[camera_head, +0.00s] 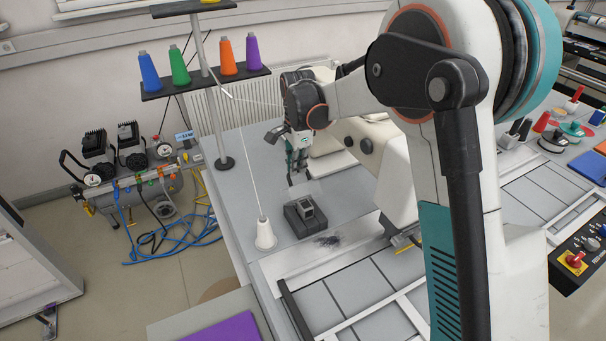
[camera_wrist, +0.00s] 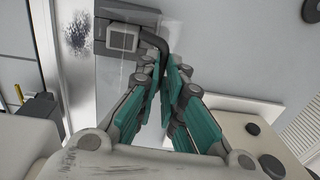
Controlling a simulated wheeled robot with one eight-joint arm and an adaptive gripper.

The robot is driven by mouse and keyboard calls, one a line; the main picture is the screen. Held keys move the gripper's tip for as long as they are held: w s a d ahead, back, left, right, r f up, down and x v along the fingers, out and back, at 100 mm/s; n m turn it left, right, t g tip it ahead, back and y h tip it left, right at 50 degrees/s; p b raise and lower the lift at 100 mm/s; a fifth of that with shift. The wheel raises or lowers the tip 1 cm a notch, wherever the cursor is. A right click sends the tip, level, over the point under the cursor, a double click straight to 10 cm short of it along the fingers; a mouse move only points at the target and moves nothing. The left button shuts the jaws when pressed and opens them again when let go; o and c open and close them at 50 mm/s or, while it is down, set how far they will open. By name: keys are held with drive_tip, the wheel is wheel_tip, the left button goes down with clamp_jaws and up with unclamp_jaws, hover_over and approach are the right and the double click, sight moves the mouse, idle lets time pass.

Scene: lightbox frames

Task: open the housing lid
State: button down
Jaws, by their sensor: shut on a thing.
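The housing is a small grey box (camera_head: 305,208) on a dark base (camera_head: 300,221), standing on the table below my gripper. In the wrist view the grey box (camera_wrist: 123,38) sits upper left of my fingers, on its dark base (camera_wrist: 115,66). A clear panel (camera_head: 304,190), seemingly the lid, stands above the box, tilted up; its outline is faint. A dark bent bar (camera_wrist: 152,38) runs from the box to between my fingertips. My gripper (camera_head: 291,180) is shut on this bar, and its teal fingers (camera_wrist: 168,72) meet there. The fingers hide the bar's end.
A white thread cone (camera_head: 263,236) and a thread stand (camera_head: 210,90) are left of the housing. A white sewing machine (camera_head: 375,150) stands close on the right. Dark scraps (camera_head: 328,240) lie in front.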

drive_tip(key=w+a+f+g+h, duration=0.1)
drive_tip(key=w+a+f+g, duration=0.1)
drive_tip(key=w, duration=0.2)
drive_tip(key=w+a+f+g+h, duration=0.1)
drive_tip(key=w+a+f+g, duration=0.1)
drive_tip(key=w, duration=0.3)
drive_tip(key=shift+w+f+g, duration=0.2)
drive_tip(key=shift+f+g, duration=0.4)
drive_tip(key=shift+g, duration=0.2)
idle(0.3)
drive_tip(key=c, duration=1.8)
unclamp_jaws()
drive_tip(key=shift+o, duration=0.6)
drive_tip(key=shift+s+d+r, duration=0.2)
drive_tip(key=shift+r, duration=0.05)
wheel_tip(320, 180, up, 10)
